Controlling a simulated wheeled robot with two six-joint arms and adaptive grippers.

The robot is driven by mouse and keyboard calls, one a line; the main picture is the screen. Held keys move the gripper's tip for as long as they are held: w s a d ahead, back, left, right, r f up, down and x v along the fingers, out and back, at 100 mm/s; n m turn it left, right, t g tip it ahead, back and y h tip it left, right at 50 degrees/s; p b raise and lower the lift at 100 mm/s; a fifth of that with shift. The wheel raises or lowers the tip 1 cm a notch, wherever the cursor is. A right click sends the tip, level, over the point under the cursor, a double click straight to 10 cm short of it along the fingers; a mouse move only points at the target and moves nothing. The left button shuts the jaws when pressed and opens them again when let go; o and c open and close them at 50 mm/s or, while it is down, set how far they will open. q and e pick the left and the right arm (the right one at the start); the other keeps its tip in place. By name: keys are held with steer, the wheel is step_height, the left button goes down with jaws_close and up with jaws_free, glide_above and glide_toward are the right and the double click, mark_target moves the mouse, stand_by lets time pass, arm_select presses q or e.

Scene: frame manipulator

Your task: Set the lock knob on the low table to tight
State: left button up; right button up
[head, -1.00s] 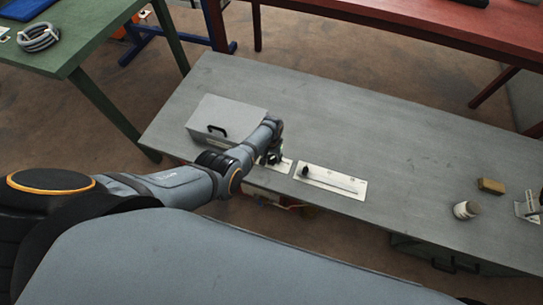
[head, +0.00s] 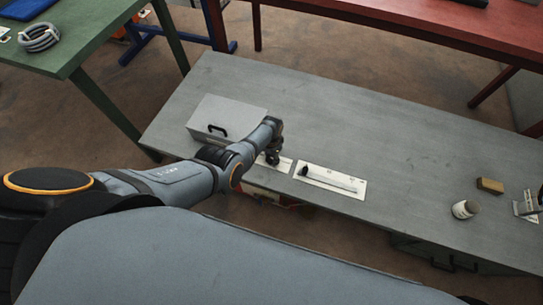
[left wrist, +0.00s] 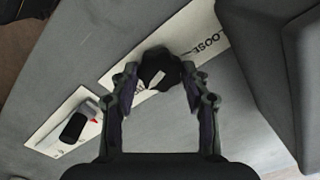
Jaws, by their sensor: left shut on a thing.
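The lock knob (left wrist: 158,66) is black with a white pointer mark. It sits on a white plate (left wrist: 122,68) that carries the word LOOSE at one end; the other label is mostly hidden by the knob and a finger. My left gripper (left wrist: 161,82) is shut on the knob, with one finger on each side of it. In the head view my left gripper (head: 272,156) is over this plate at the low table's (head: 400,155) front edge, and the arm hides most of the knob. My right gripper is not in view.
A grey box with a black handle (head: 222,115) stands close behind the left gripper. A white slider plate (head: 335,181) with a black handle lies just to the right. A white cup (head: 464,209) and a brown block (head: 490,186) are farther right. The table's middle is clear.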

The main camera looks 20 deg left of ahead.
arm_select(q)
steer(key=shift+s, duration=0.1)
stand_by(0.4)
steer(key=o, duration=1.2)
steer(key=shift+c, duration=0.2)
step_height(320, 180, up, 12)
